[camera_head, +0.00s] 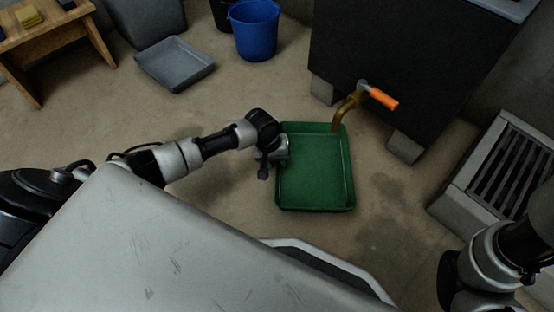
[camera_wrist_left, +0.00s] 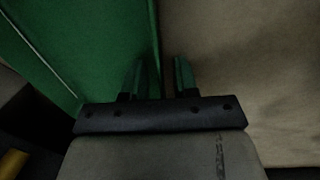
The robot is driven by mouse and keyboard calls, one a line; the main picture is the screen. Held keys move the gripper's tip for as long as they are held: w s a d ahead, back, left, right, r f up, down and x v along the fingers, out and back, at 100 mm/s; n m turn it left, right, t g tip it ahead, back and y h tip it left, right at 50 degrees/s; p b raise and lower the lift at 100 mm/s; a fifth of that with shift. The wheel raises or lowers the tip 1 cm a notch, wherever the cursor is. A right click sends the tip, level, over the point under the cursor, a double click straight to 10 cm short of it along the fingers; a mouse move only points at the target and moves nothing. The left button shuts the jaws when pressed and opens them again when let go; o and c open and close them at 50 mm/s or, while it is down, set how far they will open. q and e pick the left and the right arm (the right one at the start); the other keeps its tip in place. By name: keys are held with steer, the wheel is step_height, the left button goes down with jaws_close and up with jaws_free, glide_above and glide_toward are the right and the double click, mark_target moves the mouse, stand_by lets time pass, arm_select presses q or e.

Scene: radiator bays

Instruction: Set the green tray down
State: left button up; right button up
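The green tray (camera_head: 315,180) appears to lie flat on the floor, below a brass tap with an orange handle (camera_head: 378,97). My left gripper (camera_head: 264,169) is at the tray's left edge. In the left wrist view the tray (camera_wrist_left: 95,45) fills the upper left, and its rim runs down toward the gap between my left gripper's fingers (camera_wrist_left: 160,78). The fingers stand apart, one on the tray side and one over the bare floor, with a visible gap. My right arm shows at the lower right of the head view; its gripper is out of frame.
A dark tank (camera_head: 410,60) stands on blocks behind the tray. A grey radiator or grate (camera_head: 500,165) is at the right. A grey tray (camera_head: 175,64), a blue bucket (camera_head: 255,30) and a wooden table (camera_head: 50,38) are further back. Floor left of the tray is clear.

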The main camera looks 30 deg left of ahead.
arm_select(q)
steer(key=p+v, duration=0.9)
steer(key=v, duration=0.3)
steer(key=shift+r, duration=0.1)
